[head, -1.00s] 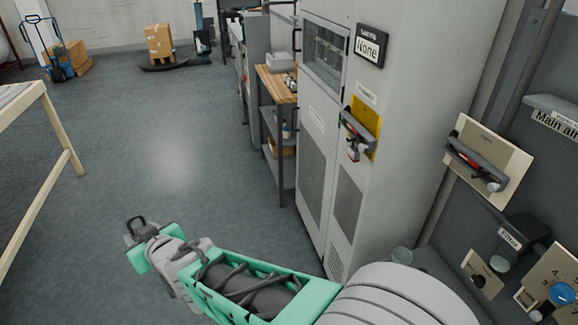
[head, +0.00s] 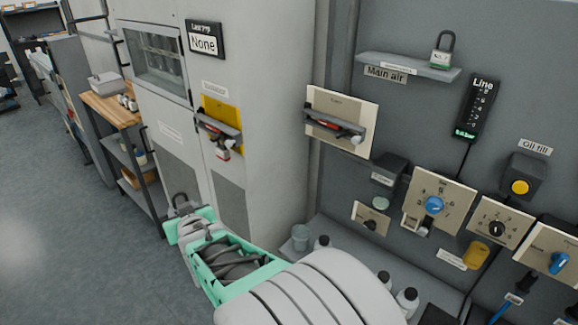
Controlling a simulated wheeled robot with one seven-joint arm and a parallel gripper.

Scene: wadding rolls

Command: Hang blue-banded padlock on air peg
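My gripper (head: 190,222), with mint-green fingers, is at the lower left in front of the grey cabinet. It appears shut on a padlock, whose dark shackle (head: 180,198) points up. The body is mostly hidden between the fingers, and I cannot see its band colour. Another padlock (head: 441,54), with a dark shackle and a green band, stands on the grey ledge (head: 408,68) marked "Main air". Below and left of the ledge, a beige plate (head: 362,103) carries a grey lever with a red part (head: 335,125). I cannot make out the air peg clearly. My gripper is well left of these.
A yellow plate (head: 232,111) with a similar lever and a small red-and-white hanging item (head: 222,153) is on the cabinet (head: 265,100). Knob plates (head: 455,187) cover the right wall. Bottles (head: 406,300) stand low on the shelf. Open floor (head: 50,220) lies left.

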